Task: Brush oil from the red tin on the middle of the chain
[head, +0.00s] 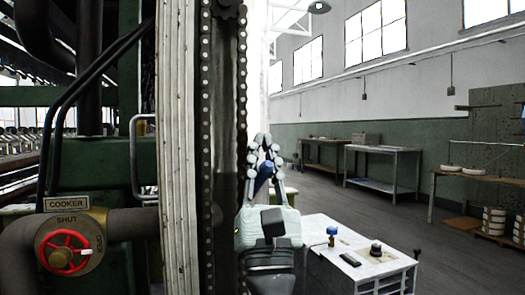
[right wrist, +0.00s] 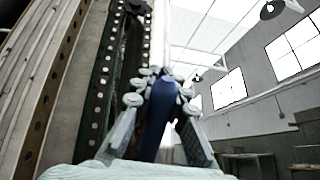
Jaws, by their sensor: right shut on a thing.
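The chain (head: 206,130) hangs upright in a tall slot, its left strand running the full height of the head view. A second strand (head: 242,90) runs beside it, below a dark sprocket at the top. The chain (right wrist: 97,110) also shows at left in the right wrist view. My right gripper (head: 263,143) points up just right of the chain and is shut on a blue handle (head: 264,177), apparently the brush. The blue handle (right wrist: 160,115) stands between the fingers in the wrist view; its bristles cannot be made out. No red tin is recognisable. My left gripper is out of view.
A white-topped cabinet (head: 335,262) at lower right bears a small blue item (head: 332,231), a dark round piece (head: 376,249) and a flat black piece (head: 350,260). A red valve wheel (head: 64,251) and pipe are at lower left. Open floor lies beyond the cabinet.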

